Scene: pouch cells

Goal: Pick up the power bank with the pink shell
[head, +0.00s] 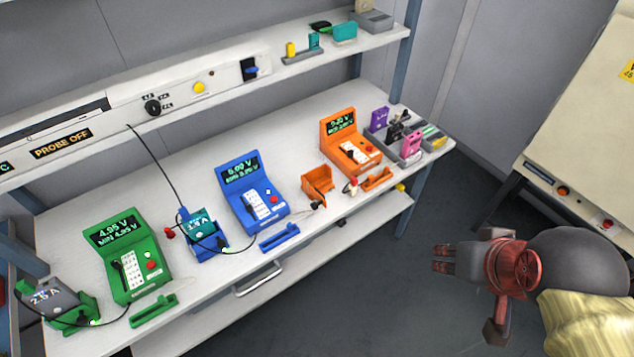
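The power bank with the pink shell (411,144) stands upright at the right end of the workbench, in a grey holder (399,152) beside other small items. My gripper (437,259) is at the lower right, out over the floor in front of the bench and well apart from the pink power bank. Its dark fingers point left. They look close together, but at this angle I cannot tell whether they are open or shut. I see nothing held in it.
A purple unit (379,119) and a black clamp-like item stand near the pink one. An orange tester (350,143) is to their left, with blue (250,190) and green (127,255) testers farther left. A shelf overhangs the bench's back. A cream cabinet (585,110) stands right.

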